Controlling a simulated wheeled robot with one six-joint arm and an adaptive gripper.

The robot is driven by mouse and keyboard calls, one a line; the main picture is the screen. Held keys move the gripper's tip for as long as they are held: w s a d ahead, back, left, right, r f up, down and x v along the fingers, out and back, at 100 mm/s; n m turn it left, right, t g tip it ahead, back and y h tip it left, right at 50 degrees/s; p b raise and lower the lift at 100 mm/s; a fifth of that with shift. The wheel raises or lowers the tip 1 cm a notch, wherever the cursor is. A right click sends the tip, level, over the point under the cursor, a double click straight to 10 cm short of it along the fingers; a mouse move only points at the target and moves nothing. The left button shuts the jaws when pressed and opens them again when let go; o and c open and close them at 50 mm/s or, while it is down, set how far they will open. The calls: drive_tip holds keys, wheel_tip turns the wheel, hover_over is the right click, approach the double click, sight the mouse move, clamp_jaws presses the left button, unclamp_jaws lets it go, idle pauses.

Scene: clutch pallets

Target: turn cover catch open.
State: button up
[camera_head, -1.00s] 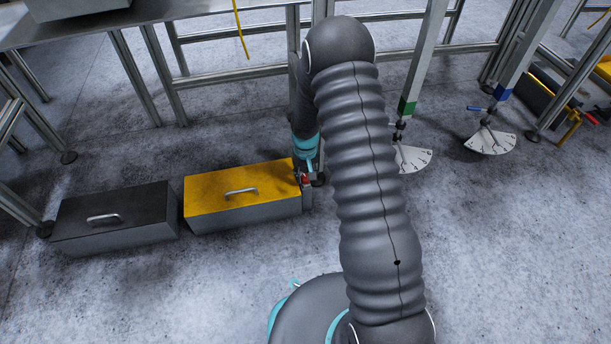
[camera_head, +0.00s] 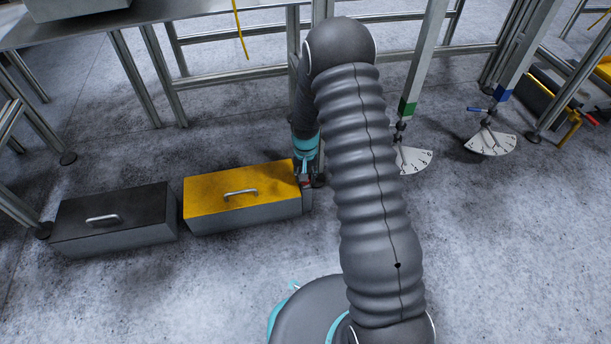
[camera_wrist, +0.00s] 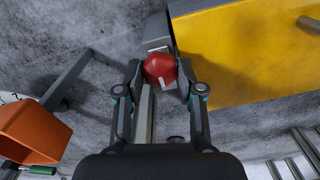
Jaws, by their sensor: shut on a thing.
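The yellow cover (camera_head: 240,187) lies closed on a grey box, with a metal handle on its top. It also fills the upper right of the wrist view (camera_wrist: 255,45). The cover catch has a red knob (camera_wrist: 160,69) with a pale mark, next to the cover's edge on a grey piece. My gripper (camera_head: 306,178) is at the box's right end, reaching down. In the wrist view its fingers (camera_wrist: 160,80) stand on both sides of the red knob and are shut on it. In the head view my gripper mostly hides the catch.
A black-topped box (camera_head: 115,212) with a handle stands left of the yellow one. White dial plates (camera_head: 490,144) hang by the posts at the right. An orange box-like thing (camera_wrist: 35,132) shows at the wrist view's left. The floor in front is clear.

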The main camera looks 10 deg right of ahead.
drive_tip(key=o, duration=1.1)
drive_tip(key=shift+o, duration=0.2)
wheel_tip(320, 180, up, 12)
drive_tip(key=s+r+n+t+p, duration=0.1)
drive_tip(key=s+r+p, duration=0.3)
drive_tip(key=s+r, duration=1.1)
drive_tip(key=s+r+n+t+p, duration=0.1)
drive_tip(key=s+r+t+p, duration=0.3)
drive_tip(key=s+r, duration=1.1)
wheel_tip(320, 180, up, 7)
drive_tip(key=shift+s+n+t+p, duration=0.3)
drive_tip(key=shift+s+n+p, duration=0.05)
drive_tip(key=shift+n+p, duration=0.05)
